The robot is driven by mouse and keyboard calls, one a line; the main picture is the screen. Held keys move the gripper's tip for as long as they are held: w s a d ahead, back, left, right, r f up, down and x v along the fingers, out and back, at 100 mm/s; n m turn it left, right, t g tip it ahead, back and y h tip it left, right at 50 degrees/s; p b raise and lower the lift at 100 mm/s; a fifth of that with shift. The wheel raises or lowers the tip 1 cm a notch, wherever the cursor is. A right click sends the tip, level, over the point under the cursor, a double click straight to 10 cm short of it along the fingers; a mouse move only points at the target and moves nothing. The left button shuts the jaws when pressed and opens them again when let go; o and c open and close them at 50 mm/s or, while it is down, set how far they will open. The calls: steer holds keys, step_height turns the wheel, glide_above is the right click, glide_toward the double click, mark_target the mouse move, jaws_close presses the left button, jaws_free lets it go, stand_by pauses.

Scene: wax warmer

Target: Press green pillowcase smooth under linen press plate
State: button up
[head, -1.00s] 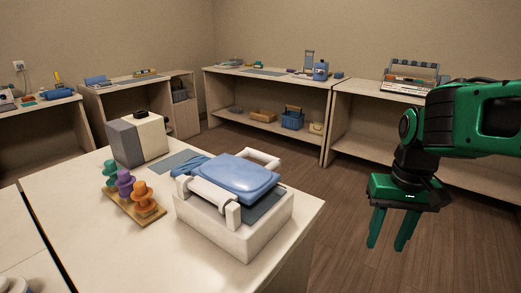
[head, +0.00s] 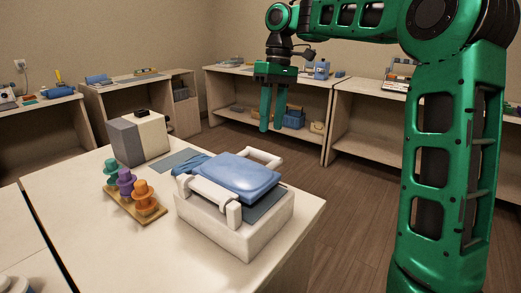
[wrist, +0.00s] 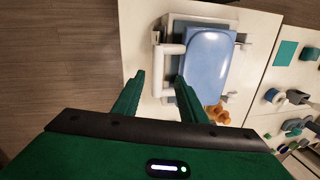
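The linen press (head: 235,225) stands on the near table, with a white base, white bar handles and a rounded blue plate (head: 248,175) on top. It also shows in the wrist view, where the blue plate (wrist: 208,60) lies ahead of the fingers. A flat blue-grey layer (head: 266,206) shows below the plate's right edge. My gripper (head: 271,128) is open and empty, held above and beyond the press.
A wooden stand with teal, purple and orange pegs (head: 144,199) sits left of the press. A grey and cream box (head: 140,142) stands behind it. Shelved benches (head: 270,80) line the back wall. The table's front left part and the floor between are clear.

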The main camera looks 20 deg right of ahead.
mark_target(261, 152)
steer(key=shift+n, duration=0.6)
steer(key=shift+w+a+f, duration=0.15)
steer(key=shift+a+f, duration=0.2)
steer(key=shift+f, duration=1.15)
steer(key=shift+w+a+f, duration=0.1)
steer(key=shift+a+f, duration=0.25)
steer(key=shift+f, duration=1.15)
steer(key=shift+w+a+f, duration=0.15)
steer(key=shift+a+f, duration=0.2)
steer(key=shift+f, duration=1.15)
jaws_close()
steer(key=shift+a, duration=0.25)
steer(key=shift+d, duration=0.15)
